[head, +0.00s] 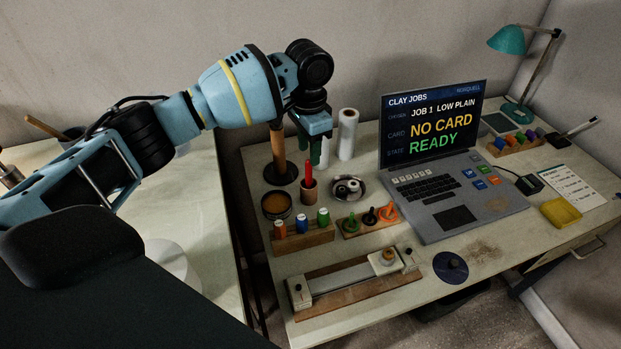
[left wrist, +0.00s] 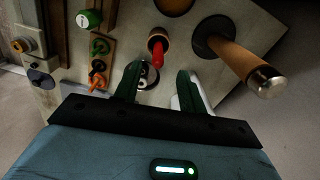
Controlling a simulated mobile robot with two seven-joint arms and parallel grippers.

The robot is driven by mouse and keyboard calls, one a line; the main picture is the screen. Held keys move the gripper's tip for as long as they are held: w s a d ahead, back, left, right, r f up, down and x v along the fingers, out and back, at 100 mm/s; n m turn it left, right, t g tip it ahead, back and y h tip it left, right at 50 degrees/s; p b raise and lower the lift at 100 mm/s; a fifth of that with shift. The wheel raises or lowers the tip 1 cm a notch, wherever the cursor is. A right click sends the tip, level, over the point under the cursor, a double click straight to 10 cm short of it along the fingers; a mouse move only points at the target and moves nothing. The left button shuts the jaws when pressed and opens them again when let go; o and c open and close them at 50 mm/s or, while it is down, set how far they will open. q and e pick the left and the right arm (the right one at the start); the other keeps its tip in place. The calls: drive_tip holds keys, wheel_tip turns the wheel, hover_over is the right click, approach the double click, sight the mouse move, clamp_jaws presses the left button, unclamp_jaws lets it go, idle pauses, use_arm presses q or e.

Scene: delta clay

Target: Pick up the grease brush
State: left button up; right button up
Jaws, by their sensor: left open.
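A red handle stands upright in a small brown cup (head: 309,192) on the desk; I take it to be the grease brush (head: 309,172). Its lower end is hidden in the cup. In the left wrist view the red brush (left wrist: 157,52) shows just beyond the fingertips, roughly centred between them. My left gripper (head: 318,148) hangs above and behind the cup, pointing down. Its green-tipped fingers (left wrist: 158,76) are apart with nothing held between them. My right gripper is not in view.
A wooden post on a dark base (head: 281,172) stands left of the cup. A bottle rack (head: 304,241) is in front, with a laptop (head: 440,190) farther right.

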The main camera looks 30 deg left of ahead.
sight(309, 173)
use_arm(q)
drive_tip(key=shift+s+d+f, duration=0.1)
drive_tip(key=shift+f, duration=1.85)
drive_tip(key=shift+s+f, duration=0.1)
drive_tip(key=shift+f, duration=1.8)
clamp_jaws()
